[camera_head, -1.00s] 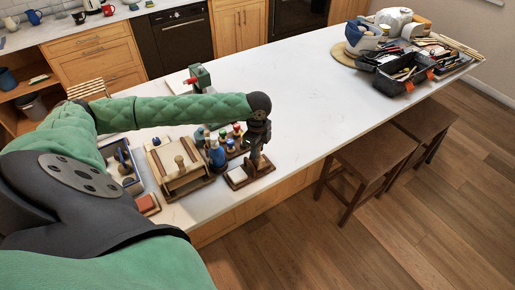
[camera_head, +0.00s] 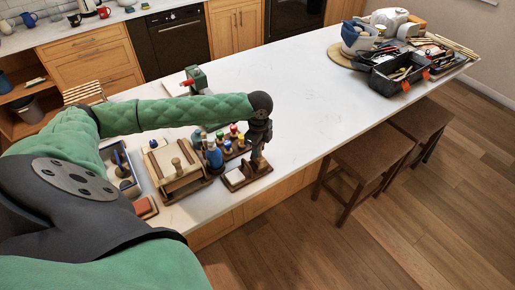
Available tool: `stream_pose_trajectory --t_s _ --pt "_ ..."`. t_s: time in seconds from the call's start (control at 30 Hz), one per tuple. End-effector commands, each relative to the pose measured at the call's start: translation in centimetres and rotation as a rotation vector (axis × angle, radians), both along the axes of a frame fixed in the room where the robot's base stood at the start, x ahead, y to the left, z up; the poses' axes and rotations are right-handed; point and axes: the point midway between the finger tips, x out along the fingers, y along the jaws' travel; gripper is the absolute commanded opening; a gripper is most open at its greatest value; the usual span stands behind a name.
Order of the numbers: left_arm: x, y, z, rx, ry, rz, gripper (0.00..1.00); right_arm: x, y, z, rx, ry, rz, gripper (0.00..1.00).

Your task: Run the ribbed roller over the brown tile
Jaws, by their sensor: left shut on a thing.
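My left gripper (camera_head: 258,152) points down over a brown wooden stand (camera_head: 260,171) near the front edge of the counter. It is shut on a small brown thing at its tips. That thing is too small to tell whether it is the ribbed roller. A pale square block (camera_head: 235,177) sits at the left of the stand. I cannot make out the brown tile for certain. A reddish-brown block (camera_head: 145,207) lies on a dark board further left. My right gripper is not in view.
A wooden tray (camera_head: 178,182) with a knobbed peg, a blue bottle (camera_head: 214,157) and several colour-topped bottles stand close left of the gripper. The counter (camera_head: 330,110) is clear to the right, up to a dark toolbox (camera_head: 395,80).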

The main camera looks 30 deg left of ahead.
Motion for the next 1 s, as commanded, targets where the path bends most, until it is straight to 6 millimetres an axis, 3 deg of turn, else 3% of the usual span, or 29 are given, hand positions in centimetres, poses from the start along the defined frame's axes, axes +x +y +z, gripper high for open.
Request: stream_pose_trajectory --t_s 1.0 --pt "0.56 -0.33 0.21 0.0 0.003 0.0 0.0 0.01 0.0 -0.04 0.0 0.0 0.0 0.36"
